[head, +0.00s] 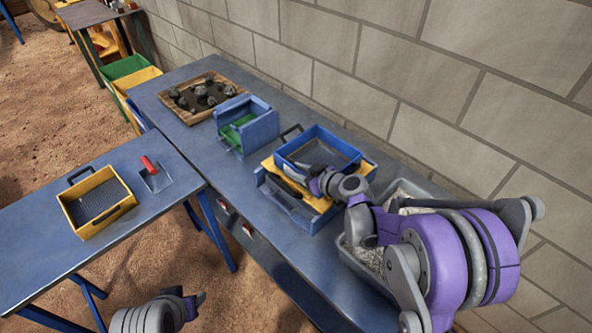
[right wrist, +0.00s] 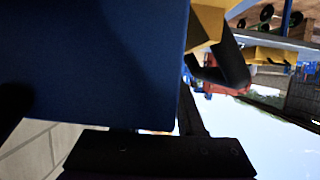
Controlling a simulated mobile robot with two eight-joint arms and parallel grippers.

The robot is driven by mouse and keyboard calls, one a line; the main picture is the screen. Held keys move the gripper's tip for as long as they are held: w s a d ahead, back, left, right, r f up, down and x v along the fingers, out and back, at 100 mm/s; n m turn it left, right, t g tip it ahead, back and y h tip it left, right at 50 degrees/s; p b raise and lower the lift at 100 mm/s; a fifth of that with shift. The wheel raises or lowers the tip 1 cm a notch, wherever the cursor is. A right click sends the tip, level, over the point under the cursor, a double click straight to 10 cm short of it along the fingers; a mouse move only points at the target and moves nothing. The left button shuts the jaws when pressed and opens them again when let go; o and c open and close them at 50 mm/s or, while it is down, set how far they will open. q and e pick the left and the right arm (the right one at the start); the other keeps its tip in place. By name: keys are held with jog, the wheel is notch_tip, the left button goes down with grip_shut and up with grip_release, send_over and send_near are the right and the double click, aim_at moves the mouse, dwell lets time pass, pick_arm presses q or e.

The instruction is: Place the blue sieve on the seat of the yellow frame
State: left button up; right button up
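The blue sieve (head: 345,147), a square tray with a dark mesh floor, is at the yellow frame (head: 267,162) on the long blue bench. Yellow parts show around and below it. I cannot tell whether it rests fully on the seat or is slightly above. My right gripper (head: 298,176) is at the sieve's near wall. Its fingertips are partly lost against the sieve and frame, so its grip is unclear. In the right wrist view a dark blue wall (right wrist: 95,65) fills much of the picture, very close. My left gripper (head: 190,303) is low over the ground, away from the benches.
A blue holder with green inside (head: 262,127) and a wooden tray of rocks (head: 172,101) stand farther along the bench. A grey tub of gravel (head: 358,258) is beside my right arm. A yellow sieve (head: 72,207) and a red-handled tool (head: 150,166) lie on the left table.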

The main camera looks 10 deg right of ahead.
jog(key=v, duration=1.1)
jog(key=shift+s+d+r, duration=0.1)
jog(key=shift+r, duration=0.05)
jog(key=shift+s, duration=0.35)
jog(key=s+f+m+g+h, duration=0.2)
jog(key=s+m+g+h, duration=0.1)
jog(key=s, duration=0.8)
jog(key=s+f+m+g+h, duration=0.1)
jog(key=s+m+g+h, duration=0.1)
jog(key=s, duration=0.9)
jog(key=shift+s+f+m+g+h, duration=0.4)
jog(key=shift+m+h, duration=0.5)
jog(key=shift+h, duration=0.3)
